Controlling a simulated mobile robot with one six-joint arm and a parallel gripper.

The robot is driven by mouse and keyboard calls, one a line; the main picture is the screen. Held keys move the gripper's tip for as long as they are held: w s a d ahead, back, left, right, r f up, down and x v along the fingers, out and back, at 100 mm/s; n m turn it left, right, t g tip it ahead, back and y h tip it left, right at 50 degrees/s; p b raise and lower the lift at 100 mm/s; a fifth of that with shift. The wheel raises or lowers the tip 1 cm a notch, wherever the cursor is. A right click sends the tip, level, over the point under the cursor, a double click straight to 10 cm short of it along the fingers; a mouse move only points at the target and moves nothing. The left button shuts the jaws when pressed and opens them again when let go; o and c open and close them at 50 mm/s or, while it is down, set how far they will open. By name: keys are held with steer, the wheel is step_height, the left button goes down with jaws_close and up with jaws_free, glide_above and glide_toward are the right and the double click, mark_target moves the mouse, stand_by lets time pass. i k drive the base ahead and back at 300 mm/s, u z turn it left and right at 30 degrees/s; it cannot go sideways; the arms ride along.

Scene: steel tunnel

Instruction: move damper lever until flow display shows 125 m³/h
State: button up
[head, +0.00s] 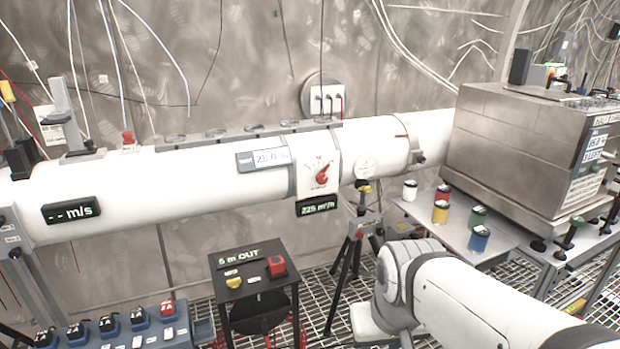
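The flow display (317,206) is a black panel with green digits just below the collar. It appears to read 225 m³/h. My white arm comes in from the lower right, and its grey joint sits below and to the right of the lever, well apart from it. My gripper's fingers do not show.
A tripod (362,235) stands under the duct, right of the display. A side table (475,240) holds several coloured cans beside a large metal box (520,140). A black stand (250,270) with a red button is below the duct. Space directly before the lever looks clear.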

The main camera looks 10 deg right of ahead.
mark_target(320, 178)
steer(key=u, duration=0.05)
steer(key=i, duration=1)
steer(key=z, duration=0.05)
